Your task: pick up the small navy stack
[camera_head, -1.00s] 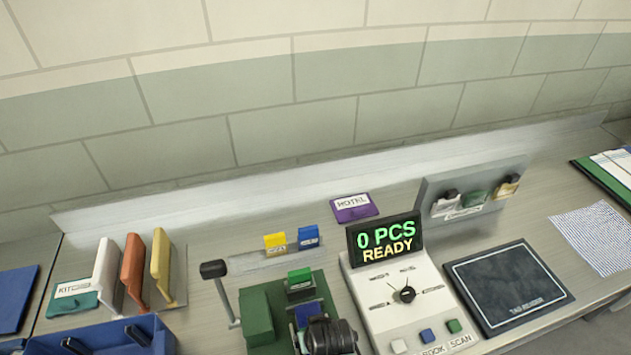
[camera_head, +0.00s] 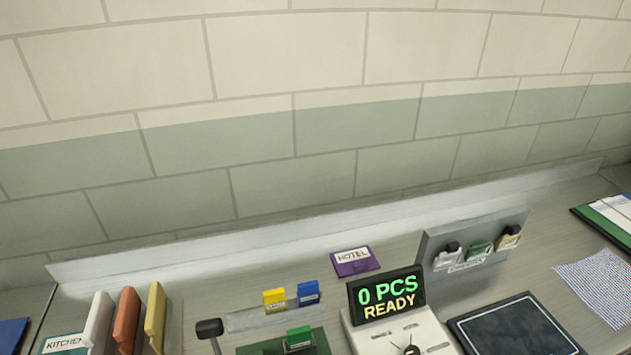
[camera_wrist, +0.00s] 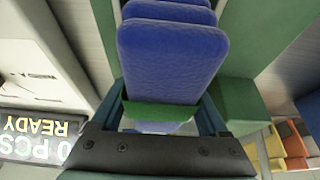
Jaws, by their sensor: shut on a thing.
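In the wrist view, the small navy stack (camera_wrist: 172,52) shows as rounded blue folded layers, one behind another. My gripper (camera_wrist: 166,103) has one finger on each side of it and is shut on it. A green strip (camera_wrist: 160,111) crosses the near end of the stack between the fingers. Whether the stack touches what lies beneath it cannot be told. In the head view, neither the stack nor my gripper shows, as the picture's lower edge cuts them off.
A display reading "0 PCS READY" (camera_head: 389,300) stands right of the green fixture (camera_head: 318,341). A black-knobbed lever (camera_head: 209,328) stands to its left. Upright white, orange and yellow panels (camera_head: 128,318) are at far left. A dark pad (camera_head: 515,325) lies at right.

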